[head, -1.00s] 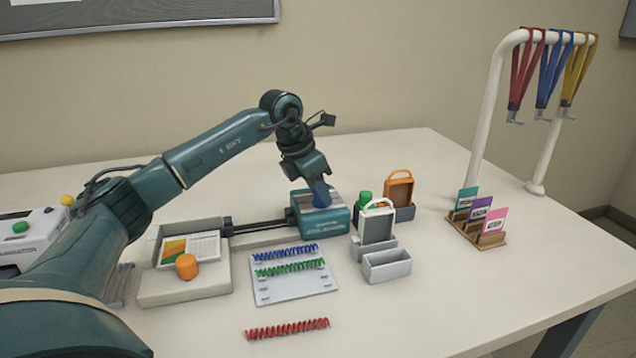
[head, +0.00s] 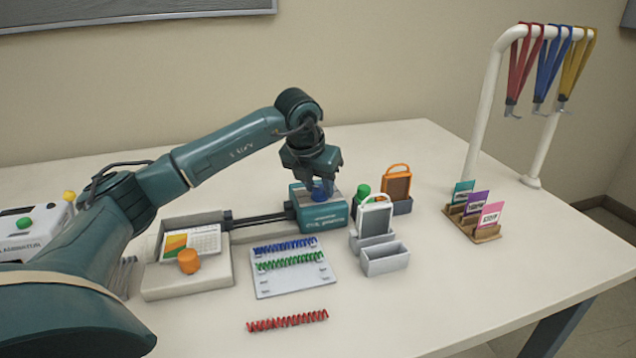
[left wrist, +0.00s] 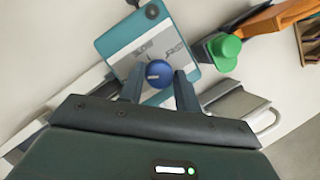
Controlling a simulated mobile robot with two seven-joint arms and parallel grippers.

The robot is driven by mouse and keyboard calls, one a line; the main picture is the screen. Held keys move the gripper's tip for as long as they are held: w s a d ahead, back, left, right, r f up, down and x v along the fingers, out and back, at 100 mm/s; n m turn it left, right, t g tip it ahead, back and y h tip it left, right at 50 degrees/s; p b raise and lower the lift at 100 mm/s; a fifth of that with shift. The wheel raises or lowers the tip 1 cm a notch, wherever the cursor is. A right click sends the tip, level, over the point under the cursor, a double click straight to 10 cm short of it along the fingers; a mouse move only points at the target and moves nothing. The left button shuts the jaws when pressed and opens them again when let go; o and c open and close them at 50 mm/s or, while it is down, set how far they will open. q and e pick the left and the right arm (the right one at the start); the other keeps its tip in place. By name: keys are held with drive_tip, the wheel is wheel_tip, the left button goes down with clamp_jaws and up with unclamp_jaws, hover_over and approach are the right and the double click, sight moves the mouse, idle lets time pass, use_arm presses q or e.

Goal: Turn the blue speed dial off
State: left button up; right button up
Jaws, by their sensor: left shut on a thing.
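The blue speed dial (head: 322,189) sits on top of a teal machine block (head: 324,219) at the right end of two dark rails. In the left wrist view the dial (left wrist: 159,73) is round, with a pale pointer mark, on the block's light top plate. My left gripper (head: 322,180) points down from above, its fingers shut on the dial. In the left wrist view the two fingertips (left wrist: 158,80) lie on either side of the dial. The gripper covers part of the dial in the head view. My right gripper is not in view.
A tray with an orange knob (head: 188,261) lies left of the block. A board with blue and green coils (head: 297,283) and a red coil (head: 287,321) lie in front. Grey holders (head: 385,260) and a green-capped thing (left wrist: 225,48) stand close right. The front right table is clear.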

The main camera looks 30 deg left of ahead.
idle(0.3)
use_arm(q)
drive_tip(key=o, duration=0.7)
drive_tip(key=shift+o, duration=1.3)
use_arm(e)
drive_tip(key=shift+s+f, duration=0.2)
use_arm(q)
drive_tip(key=v, duration=1.3)
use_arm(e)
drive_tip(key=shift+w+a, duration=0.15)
use_arm(q)
drive_tip(key=shift+r+p, duration=0.15)
drive_tip(key=shift+p, duration=0.15)
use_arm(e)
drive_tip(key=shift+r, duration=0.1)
